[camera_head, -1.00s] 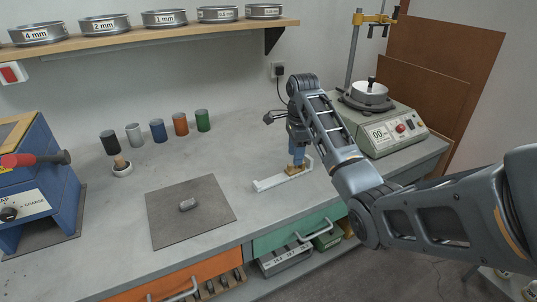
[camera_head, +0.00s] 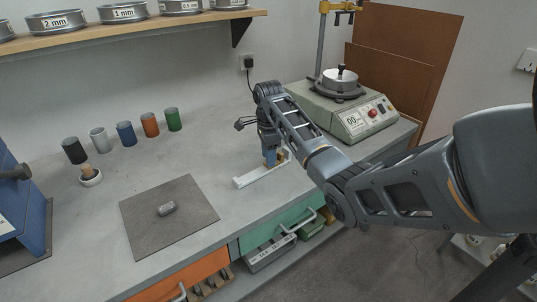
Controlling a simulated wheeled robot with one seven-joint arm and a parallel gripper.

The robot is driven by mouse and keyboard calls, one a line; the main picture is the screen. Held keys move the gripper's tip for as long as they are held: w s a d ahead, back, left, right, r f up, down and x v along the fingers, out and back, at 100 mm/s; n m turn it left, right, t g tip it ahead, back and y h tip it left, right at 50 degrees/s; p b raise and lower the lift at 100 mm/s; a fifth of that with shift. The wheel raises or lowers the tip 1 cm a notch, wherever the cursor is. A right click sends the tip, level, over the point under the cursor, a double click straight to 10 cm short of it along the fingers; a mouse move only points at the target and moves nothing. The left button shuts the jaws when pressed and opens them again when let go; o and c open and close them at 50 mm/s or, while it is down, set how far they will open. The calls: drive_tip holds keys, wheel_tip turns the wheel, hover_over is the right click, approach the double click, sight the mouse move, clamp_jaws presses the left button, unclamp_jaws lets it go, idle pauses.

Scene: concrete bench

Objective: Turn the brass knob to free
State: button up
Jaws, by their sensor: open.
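A small brass-coloured piece (camera_head: 280,159), which may be the brass knob, shows at the white L-shaped bracket (camera_head: 256,178) on the bench. My gripper (camera_head: 269,158) points down right at this piece and covers part of it. The gripper is open. The fingers are small in this view, and I cannot tell whether they touch the piece or stand around it. The knob's angle and any marking near it are too small or hidden to read.
A shaker machine (camera_head: 352,112) stands at the right. A shelf (camera_head: 110,33) with sieves hangs above. Bare bench lies between mat and bracket.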

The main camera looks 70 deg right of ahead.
clamp_jaws()
idle(0.4)
